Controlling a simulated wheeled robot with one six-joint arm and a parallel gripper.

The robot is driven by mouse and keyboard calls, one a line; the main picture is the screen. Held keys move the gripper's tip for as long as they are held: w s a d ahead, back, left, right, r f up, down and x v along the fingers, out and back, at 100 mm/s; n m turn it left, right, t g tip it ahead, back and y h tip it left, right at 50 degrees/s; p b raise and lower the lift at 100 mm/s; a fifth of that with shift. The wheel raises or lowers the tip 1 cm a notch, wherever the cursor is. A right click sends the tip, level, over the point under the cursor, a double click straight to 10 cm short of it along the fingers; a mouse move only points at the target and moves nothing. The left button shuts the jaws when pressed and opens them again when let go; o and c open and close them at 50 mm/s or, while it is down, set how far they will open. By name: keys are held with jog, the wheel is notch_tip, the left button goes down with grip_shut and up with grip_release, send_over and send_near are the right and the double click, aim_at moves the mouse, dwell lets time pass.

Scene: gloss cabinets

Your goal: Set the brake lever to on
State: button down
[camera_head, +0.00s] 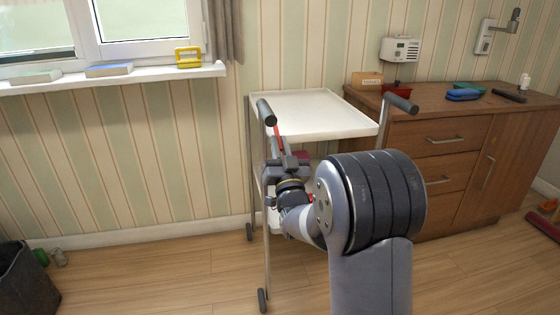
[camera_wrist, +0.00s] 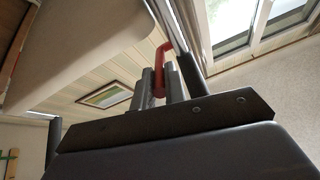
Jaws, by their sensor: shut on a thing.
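The red brake lever (camera_head: 278,137) is on the white trolley (camera_head: 310,112), near its left push handle (camera_head: 265,112). In the wrist view the lever (camera_wrist: 162,62) rises from between my fingers, and its bent top reaches up close to a metal post of the trolley. My gripper (camera_head: 283,156) is at the trolley's near left corner, shut on the lever. In the wrist view its two grey fingers (camera_wrist: 160,82) stand on either side of the red bar. The lower end of the lever is hidden by my gripper.
A wooden cabinet (camera_head: 450,150) stands just right of the trolley, with a red container (camera_head: 398,86) and several small items on top. A window sill (camera_head: 110,77) is at the left and a dark bin (camera_head: 25,280) at the lower left.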

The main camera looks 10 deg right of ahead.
jog(key=shift+w+f+t+b, duration=0.4)
jog(key=shift+t+b, duration=0.3)
jog(key=shift+b, duration=1.5)
jog(key=shift+s, duration=0.1)
jog(key=c, duration=1.5)
grip_release()
jog(key=shift+o, duration=0.2)
jog(key=shift+f, duration=0.1)
jog(key=p+v, duration=0.1)
jog(key=v, duration=0.9)
jog(key=shift+s+f, duration=0.2)
jog(key=shift+s, duration=0.1)
jog(key=b+x, duration=0.1)
jog(key=x, duration=0.9)
jog(key=shift+w+r, duration=0.2)
jog(key=shift+w, duration=0.1)
jog(key=shift+r, duration=0.1)
